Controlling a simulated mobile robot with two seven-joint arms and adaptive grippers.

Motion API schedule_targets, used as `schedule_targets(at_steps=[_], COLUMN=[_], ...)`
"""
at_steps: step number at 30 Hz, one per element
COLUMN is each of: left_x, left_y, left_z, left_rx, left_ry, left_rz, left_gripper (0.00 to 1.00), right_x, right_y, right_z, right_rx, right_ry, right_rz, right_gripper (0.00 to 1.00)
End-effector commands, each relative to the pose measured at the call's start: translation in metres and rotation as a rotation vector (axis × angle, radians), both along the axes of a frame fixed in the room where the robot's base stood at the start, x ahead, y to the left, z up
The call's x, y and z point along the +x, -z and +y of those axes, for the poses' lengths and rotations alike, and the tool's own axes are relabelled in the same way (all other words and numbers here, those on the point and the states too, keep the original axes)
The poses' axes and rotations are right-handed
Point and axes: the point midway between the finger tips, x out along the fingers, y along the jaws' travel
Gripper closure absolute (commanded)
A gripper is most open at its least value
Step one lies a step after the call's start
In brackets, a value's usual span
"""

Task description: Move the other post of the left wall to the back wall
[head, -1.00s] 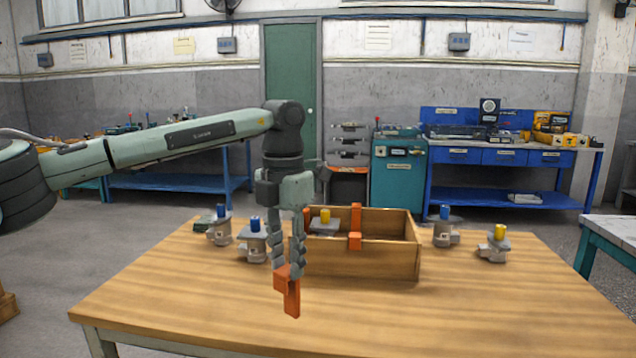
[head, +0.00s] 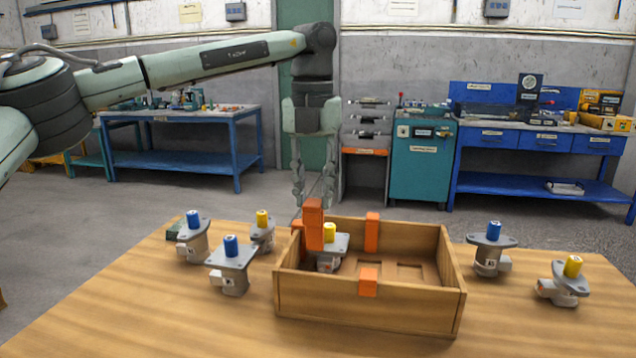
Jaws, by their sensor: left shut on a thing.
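The open wooden crate (head: 365,313) stands on the table. My left gripper (head: 314,196) points down over the crate's back left part. It is shut on an orange post (head: 313,228), which hangs upright in front of the left end of the back wall. Whether this post touches the crate is unclear. Another orange piece (head: 297,226) shows just left of it, at the left wall, partly hidden. One orange post (head: 372,232) sits on the back wall and one orange post (head: 368,282) on the front wall. My right gripper is not in view.
A yellow-capped motor (head: 328,250) stands inside the crate at the left, partly behind the held post. Motors (head: 231,268) stand left of the crate, and a blue-capped motor (head: 490,252) and a yellow-capped motor (head: 565,284) right of it. The crate's right half is free.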

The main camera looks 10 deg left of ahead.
Motion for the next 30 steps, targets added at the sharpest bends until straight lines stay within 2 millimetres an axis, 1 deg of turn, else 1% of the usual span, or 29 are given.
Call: schedule_targets(at_steps=[9, 17, 23, 25, 30], left_x=[0.000, 0.000, 0.000, 0.000, 0.000], left_y=[0.018, 0.037, 0.051, 0.053, 0.058], left_z=[0.000, 0.001, 0.001, 0.000, 0.000], left_rx=[0.001, 0.001, 0.001, 0.000, 0.000], left_ry=[0.000, -0.001, 0.000, 0.000, 0.000], left_rz=[0.001, 0.001, 0.001, 0.000, 0.000], left_gripper=[1.00, 1.00, 1.00, 1.00, 1.00], right_x=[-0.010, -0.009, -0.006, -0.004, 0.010], right_y=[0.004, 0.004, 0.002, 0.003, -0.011], right_z=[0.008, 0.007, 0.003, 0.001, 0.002], right_rx=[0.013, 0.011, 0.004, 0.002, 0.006], right_ry=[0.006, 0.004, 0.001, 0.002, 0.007], right_rz=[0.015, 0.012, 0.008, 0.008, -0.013], right_gripper=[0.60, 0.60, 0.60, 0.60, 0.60])
